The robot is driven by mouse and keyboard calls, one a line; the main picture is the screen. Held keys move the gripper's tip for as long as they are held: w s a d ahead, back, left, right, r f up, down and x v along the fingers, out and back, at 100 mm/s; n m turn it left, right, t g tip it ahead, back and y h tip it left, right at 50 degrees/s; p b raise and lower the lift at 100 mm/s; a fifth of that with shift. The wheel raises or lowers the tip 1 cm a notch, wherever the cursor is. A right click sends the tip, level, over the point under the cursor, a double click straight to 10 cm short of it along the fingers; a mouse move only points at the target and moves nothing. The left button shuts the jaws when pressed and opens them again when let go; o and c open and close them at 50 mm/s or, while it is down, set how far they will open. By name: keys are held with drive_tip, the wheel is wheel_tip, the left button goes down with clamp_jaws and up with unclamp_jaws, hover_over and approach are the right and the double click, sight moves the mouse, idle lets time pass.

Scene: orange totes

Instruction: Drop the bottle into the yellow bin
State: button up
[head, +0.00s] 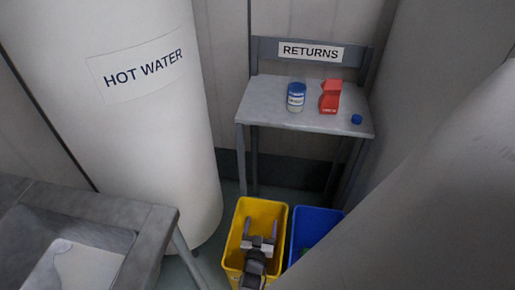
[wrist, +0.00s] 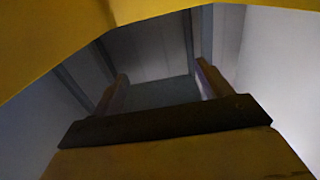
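The yellow bin (head: 281,216) stands on the floor in front of the returns table. My gripper (head: 261,224) is over or inside the bin's opening, with its two fingers spread apart. In the wrist view my gripper (wrist: 159,78) is open with nothing between the fingers. The yellow bin's wall (wrist: 60,35) crosses the top of that view. A bottle-like container (head: 296,97) with a blue top and a label stands upright on the table, away from my gripper. The bottom of the yellow bin is hidden, so I cannot tell what lies in it.
A blue bin (head: 322,216) with something green (head: 304,252) inside stands right of the yellow bin. The returns table (head: 265,98) also holds a red carton (head: 329,97) and a blue cap (head: 356,119). A white hot water tank (head: 150,130) stands left; a grey bench (head: 150,225) is at lower left.

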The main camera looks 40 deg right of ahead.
wheel_tip(320, 180, up, 20)
drive_tip(key=p, duration=0.3)
idle(0.3)
idle(0.5)
